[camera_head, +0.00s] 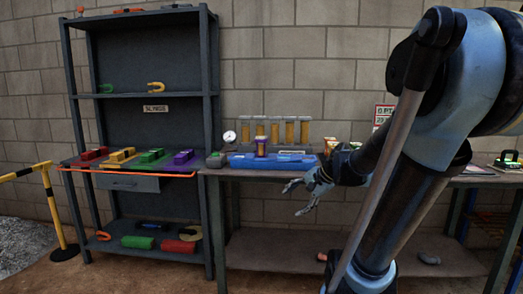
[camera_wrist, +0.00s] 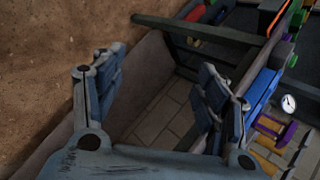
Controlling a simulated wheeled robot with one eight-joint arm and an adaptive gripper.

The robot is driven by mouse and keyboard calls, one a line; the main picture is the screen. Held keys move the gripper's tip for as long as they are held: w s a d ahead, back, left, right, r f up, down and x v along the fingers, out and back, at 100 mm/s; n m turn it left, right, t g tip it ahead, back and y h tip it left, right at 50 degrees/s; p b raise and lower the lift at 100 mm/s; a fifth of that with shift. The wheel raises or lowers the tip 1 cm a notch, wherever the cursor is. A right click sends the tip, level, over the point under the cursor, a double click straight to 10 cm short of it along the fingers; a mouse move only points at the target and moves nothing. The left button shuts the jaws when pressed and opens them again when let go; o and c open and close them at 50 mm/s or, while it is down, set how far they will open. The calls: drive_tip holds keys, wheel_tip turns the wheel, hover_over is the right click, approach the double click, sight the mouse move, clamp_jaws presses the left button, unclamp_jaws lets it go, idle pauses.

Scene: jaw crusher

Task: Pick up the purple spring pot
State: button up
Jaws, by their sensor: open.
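The purple spring pot (camera_head: 261,146), with a yellow body and purple ends, stands upright at the blue tray (camera_head: 240,161) on the bench. It also seems to show in the wrist view (camera_wrist: 288,133), at the right edge beside the right finger. My gripper (camera_head: 297,198) is open and empty, in front of the bench and to the right of and below the pot in the head view. In the wrist view my gripper (camera_wrist: 160,78) has its fingers wide apart with nothing between them.
Several yellow cylinders (camera_head: 290,131) stand behind the pot, with a gauge (camera_head: 229,137) at their left. A dark shelf (camera_head: 207,90) at left holds coloured blocks, including a purple one (camera_head: 183,157). Small containers (camera_head: 331,145) stand right of the tray. A yellow barrier (camera_head: 53,205) is far left.

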drive_tip(key=w+a+r+m+t+y, duration=0.1)
drive_tip(key=w+a+r+m+y, duration=0.15)
drive_tip(key=w, duration=0.35)
drive_tip(key=w+a+r+m+t+y, duration=0.1)
drive_tip(key=w+r+m+y, duration=0.2)
drive_tip(key=w, duration=0.4)
drive_tip(key=m+t+y, duration=0.2)
drive_tip(key=m+t, duration=0.3)
drive_tip(key=m, duration=0.6)
approach(262, 147)
drive_tip(key=x, duration=0.4)
drive_tip(key=w+x, duration=0.1)
drive_tip(key=x, duration=0.3)
drive_tip(key=d+x, duration=0.1)
drive_tip(key=x, duration=0.2)
drive_tip(key=shift+w+a+f, duration=0.25)
drive_tip(key=shift+w+f, duration=0.15)
drive_tip(key=shift+w, duration=0.1)
drive_tip(key=c, duration=1.3)
